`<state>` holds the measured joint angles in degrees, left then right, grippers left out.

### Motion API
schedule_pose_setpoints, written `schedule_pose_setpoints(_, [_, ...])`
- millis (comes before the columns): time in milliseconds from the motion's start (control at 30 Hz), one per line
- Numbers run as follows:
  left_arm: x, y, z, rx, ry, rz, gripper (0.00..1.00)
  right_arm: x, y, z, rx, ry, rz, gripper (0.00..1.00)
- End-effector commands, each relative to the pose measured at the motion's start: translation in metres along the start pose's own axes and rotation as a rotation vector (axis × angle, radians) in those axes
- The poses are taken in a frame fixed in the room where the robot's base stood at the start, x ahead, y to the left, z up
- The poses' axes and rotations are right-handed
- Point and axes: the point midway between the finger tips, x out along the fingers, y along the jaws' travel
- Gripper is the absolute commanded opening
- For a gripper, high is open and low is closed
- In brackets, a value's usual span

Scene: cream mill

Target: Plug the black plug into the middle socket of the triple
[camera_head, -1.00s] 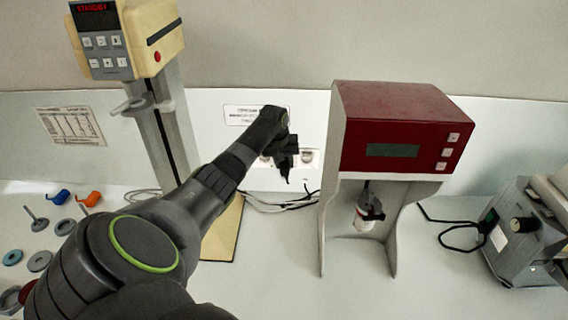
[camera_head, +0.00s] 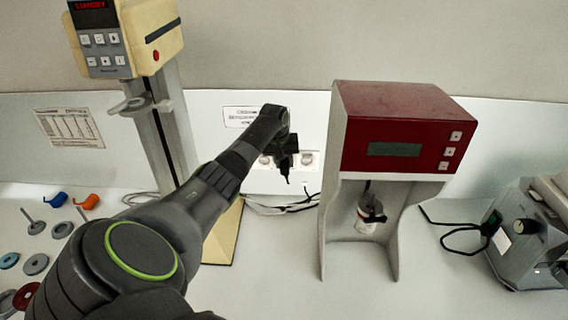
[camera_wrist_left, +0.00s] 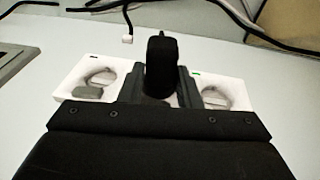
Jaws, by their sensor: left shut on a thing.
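The white triple socket (camera_wrist_left: 72,82) is on the wall panel. In the left wrist view its two outer round sockets show on either side of my left gripper (camera_wrist_left: 160,85). The middle socket is hidden behind the gripper and plug. My left gripper is shut on the black plug (camera_wrist_left: 162,62), which is in front of the middle of the triple; I cannot tell whether it is in the socket. In the head view the gripper (camera_head: 286,165) covers part of the triple, and its right socket (camera_head: 307,159) shows. My right gripper is not in view.
A red-topped machine (camera_head: 400,130) stands to the right of my left gripper. A cream stand with a display (camera_head: 125,40) stands to the left. Black cables (camera_head: 285,207) lie below the triple. Several discs (camera_head: 35,264) lie at the left. A grey device (camera_head: 525,235) stands far right.

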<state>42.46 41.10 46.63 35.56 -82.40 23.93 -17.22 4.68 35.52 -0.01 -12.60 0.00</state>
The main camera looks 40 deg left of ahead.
Motion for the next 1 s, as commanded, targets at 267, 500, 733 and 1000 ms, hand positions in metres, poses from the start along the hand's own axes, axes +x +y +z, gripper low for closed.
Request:
schedule_pose_setpoints(267, [0.001,-0.0001,-0.0035,0.0,0.001,0.0,0.0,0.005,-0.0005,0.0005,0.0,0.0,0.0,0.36])
schedule_pose_setpoints(500, [0.0004,0.0,-0.0032,0.0,0.0,0.0,0.56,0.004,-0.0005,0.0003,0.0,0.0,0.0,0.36])
schedule_pose_setpoints(733, [0.0008,0.0,-0.0029,0.0,0.0,0.0,0.65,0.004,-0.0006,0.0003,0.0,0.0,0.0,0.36])
schedule_pose_setpoints(1000, [0.0008,0.0001,-0.0029,0.0,0.0,0.0,0.78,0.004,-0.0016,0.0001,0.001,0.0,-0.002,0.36])
